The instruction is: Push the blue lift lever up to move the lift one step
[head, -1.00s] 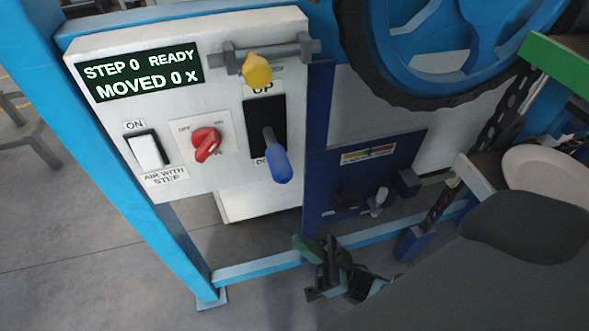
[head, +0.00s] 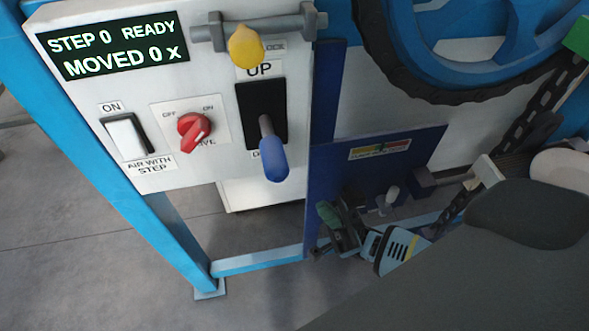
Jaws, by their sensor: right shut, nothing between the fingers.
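The blue lift lever (head: 273,150) sticks out of a black slot between an UP label above and a partly covered label below. Its blue handle hangs toward the lower end of the slot. The white control panel (head: 215,165) carries a display (head: 118,46) reading "STEP 0 READY" and "MOVED 0 x". My right gripper (head: 330,222) is below and to the right of the lever, apart from it, in front of the dark blue plate. Its fingers are shut and empty. My left gripper is not in view.
A yellow knob (head: 245,46) on a grey bar sits above the slot. A red rotary switch (head: 194,127) and a white rocker switch (head: 126,137) are left of the lever. A dark blue plate (head: 365,165) and a large blue wheel (head: 470,40) are at the right.

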